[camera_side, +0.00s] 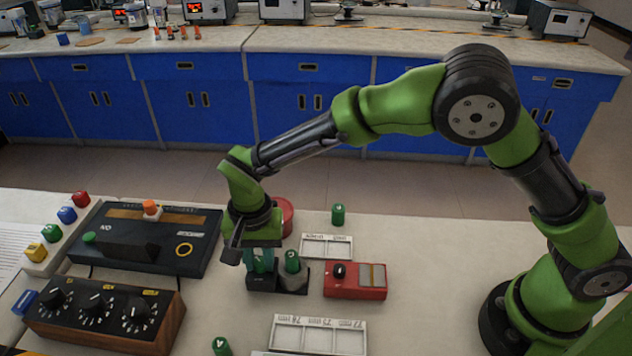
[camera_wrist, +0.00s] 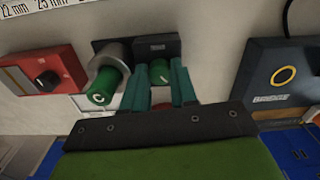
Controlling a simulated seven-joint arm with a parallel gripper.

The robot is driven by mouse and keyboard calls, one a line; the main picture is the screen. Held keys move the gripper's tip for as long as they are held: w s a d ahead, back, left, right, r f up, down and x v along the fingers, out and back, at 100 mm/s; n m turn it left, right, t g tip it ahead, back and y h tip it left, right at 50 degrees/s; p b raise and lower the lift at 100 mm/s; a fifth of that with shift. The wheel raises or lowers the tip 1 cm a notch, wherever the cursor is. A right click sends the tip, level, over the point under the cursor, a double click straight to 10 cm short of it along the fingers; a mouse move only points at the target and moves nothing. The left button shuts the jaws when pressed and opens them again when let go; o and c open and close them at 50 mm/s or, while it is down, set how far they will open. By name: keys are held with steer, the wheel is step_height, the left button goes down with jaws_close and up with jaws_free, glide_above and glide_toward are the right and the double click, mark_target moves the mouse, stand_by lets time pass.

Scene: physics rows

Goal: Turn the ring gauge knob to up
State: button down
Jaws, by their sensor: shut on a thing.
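A ring gauge fixture with a black base (camera_side: 260,284) stands on the bench, with a grey metal ring part (camera_side: 296,281) at its right in the side view. A green knob (camera_wrist: 160,72) with a white mark sits on the black base in the wrist view. My gripper (camera_wrist: 158,78) is shut on this knob, one teal finger on each side. The exact direction of the mark is too small to tell. A green cylinder with a white letter (camera_wrist: 103,90) sits in the grey ring beside my fingers; it also shows in the side view (camera_side: 292,261).
A red box (camera_side: 356,290) with a black knob stands close on the right. A black panel (camera_side: 120,262) and a wooden dial box (camera_side: 95,330) stand left. Loose green cylinders (camera_side: 338,214) and white trays (camera_side: 318,334) lie around. A red round object (camera_side: 286,210) is behind my gripper.

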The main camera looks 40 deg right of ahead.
mark_target(259, 261)
steer(key=c, duration=1.2)
jaws_free()
steer(key=shift+o, duration=0.2)
step_height(259, 261, up, 17)
steer(key=s+d+r+n+t, duration=0.1)
steer(key=s+d+t, duration=0.1)
steer(key=s+d, duration=0.3)
steer(key=s+d+r+n+t+y, duration=0.1)
steer(key=s+d+t, duration=0.1)
steer(key=s+d, duration=0.4)
steer(key=s+d+r+n+t+y, duration=0.1)
steer(key=s+d, duration=0.4)
steer(key=d, duration=0.9)
steer(key=shift+s+r+n+t, duration=0.2)
steer(key=shift+r+n+t, duration=0.25)
steer(key=shift+t, duration=0.65)
